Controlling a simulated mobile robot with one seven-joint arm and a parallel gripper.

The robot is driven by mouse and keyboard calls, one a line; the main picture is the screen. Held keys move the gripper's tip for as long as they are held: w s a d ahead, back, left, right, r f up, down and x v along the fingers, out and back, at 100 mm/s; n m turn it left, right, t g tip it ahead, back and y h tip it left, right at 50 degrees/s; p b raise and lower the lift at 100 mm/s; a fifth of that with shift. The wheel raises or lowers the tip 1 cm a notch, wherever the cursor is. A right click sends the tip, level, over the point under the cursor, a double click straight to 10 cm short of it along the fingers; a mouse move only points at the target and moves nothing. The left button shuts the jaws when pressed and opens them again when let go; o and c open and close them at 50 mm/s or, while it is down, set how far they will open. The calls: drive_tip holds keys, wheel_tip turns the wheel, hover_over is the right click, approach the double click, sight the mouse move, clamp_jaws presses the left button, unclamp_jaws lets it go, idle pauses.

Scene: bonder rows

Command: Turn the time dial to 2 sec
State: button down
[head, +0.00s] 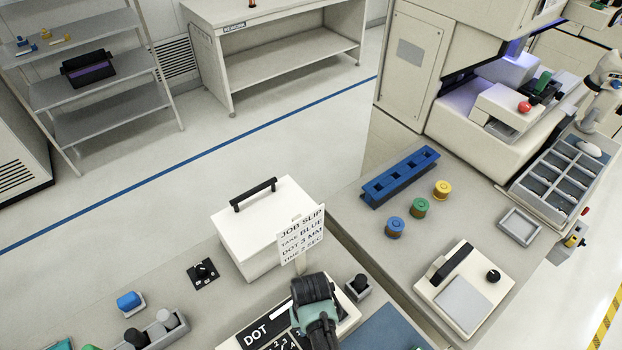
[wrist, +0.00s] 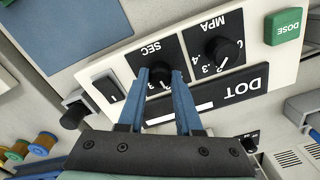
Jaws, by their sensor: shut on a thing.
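The time dial (wrist: 158,82) is a black knob on a black panel marked SEC, shown upside down in the wrist view. My gripper (wrist: 162,73) has its two blue fingers on either side of this knob and is shut on it. The fingers cover part of the scale; a 3 shows beside the knob, but I cannot make out the pointer's setting. In the head view my arm hides the dial, and the DOT unit (head: 257,332) shows only in part. The job slip (head: 301,238) reads take blue, dot 3 mm, time 2 sec.
On the same unit are the MPA dial (wrist: 224,52), a green DOSE button (wrist: 284,26) and a rocker switch (wrist: 109,88). A white lidded box (head: 262,225) stands behind the unit. Blue, green and yellow spools (head: 420,208) stand on the right bench.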

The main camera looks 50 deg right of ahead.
drive_tip(key=shift+w+m, duration=0.1)
drive_tip(key=shift+m, duration=0.5)
drive_tip(key=c, duration=0.6)
unclamp_jaws()
drive_tip(key=shift+r, duration=0.1)
wheel_tip(320, 180, up, 13)
drive_tip(key=shift+f+b, duration=0.1)
drive_tip(key=shift+b, duration=0.6)
